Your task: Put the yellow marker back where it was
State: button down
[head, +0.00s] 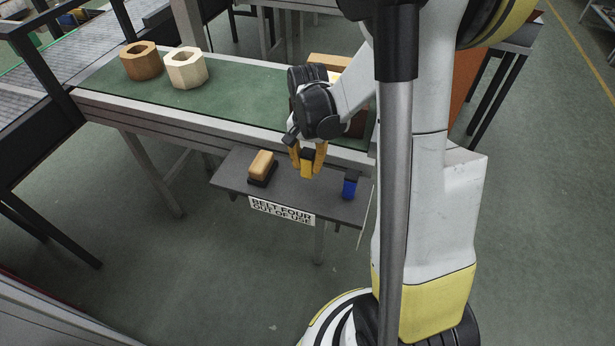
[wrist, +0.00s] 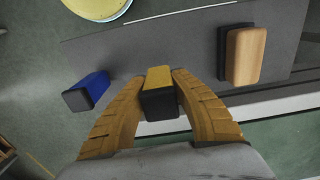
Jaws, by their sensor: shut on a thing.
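My gripper (head: 307,158) is shut on the yellow marker (head: 306,170), a blocky yellow piece with a black end. The marker also shows between the orange fingers (wrist: 160,100) in the wrist view, its black end towards the camera. It is over the dark grey shelf (head: 325,197); I cannot tell if it touches it. A blue marker (head: 350,188) with a dark end stands on the shelf to the right; it shows at the left in the wrist view (wrist: 87,92).
A wooden block with a black base (head: 261,166) sits on the shelf's left part. A sign (head: 281,210) on the front edge reads "BELT FOUR OUT OF USE". Behind is a green belt (head: 235,95) with a brown nut (head: 141,62) and a pale nut (head: 186,70).

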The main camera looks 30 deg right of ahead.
aim_at(308, 174)
jog(key=shift+f+b, duration=0.95)
jog(key=shift+f, duration=1)
jog(key=shift+f, duration=0.25)
jog(key=c, duration=1.2)
grip_release()
jog(key=shift+r, duration=0.1)
